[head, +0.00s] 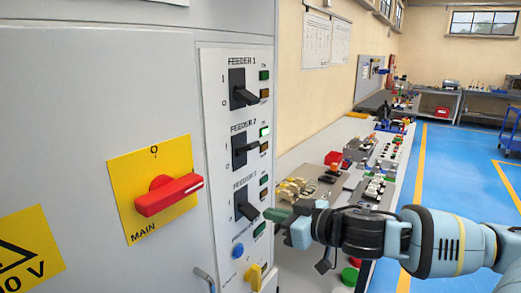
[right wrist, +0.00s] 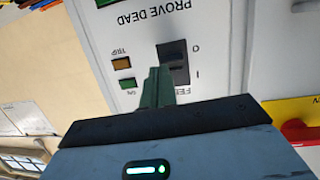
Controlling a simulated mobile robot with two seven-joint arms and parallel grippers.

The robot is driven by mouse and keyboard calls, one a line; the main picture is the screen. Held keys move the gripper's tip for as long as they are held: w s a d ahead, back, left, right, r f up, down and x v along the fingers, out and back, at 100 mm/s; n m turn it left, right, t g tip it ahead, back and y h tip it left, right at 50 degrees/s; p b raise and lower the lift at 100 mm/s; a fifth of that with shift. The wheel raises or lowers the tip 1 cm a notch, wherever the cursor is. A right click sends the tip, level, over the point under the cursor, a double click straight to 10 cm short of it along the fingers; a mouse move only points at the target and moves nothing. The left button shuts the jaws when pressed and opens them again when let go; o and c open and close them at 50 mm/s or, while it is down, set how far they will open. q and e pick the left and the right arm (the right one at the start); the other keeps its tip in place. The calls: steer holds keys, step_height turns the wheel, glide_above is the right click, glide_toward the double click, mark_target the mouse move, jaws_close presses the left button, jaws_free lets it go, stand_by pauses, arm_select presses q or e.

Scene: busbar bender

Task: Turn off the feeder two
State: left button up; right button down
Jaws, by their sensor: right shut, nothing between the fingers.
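The FEEDER 2 switch (head: 241,151) is the middle black toggle on the white panel in the head view. Its handle sticks out and tilts slightly upward, unlike the handles above and below it. Its upper lamp (head: 265,131) glows bright. My right gripper (head: 272,214) is shut and empty, just right of the FEEDER 3 switch (head: 245,205) and lower than FEEDER 2. In the upside-down right wrist view, the shut fingers (right wrist: 157,77) are in front of a black toggle switch (right wrist: 174,60) beside the PROVE DEAD label; contact cannot be told. My left gripper is out of view.
The FEEDER 1 switch (head: 241,90) is above, its handle tilted down. A red MAIN handle (head: 168,194) stands out left of the column. A blue button (head: 238,250) and a yellow knob (head: 255,276) lie below. A cluttered workbench (head: 310,158) stands to the right.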

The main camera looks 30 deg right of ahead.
steer(key=s+r+y, duration=0.1)
steer(key=s+r, duration=0.1)
steer(key=r, duration=0.9)
steer(key=s+r, duration=0.2)
steer(key=r, duration=0.9)
steer(key=shift+s+d+n+t+y, duration=0.3)
steer(key=shift+d+t+y, duration=0.05)
steer(key=shift+t+y, duration=0.05)
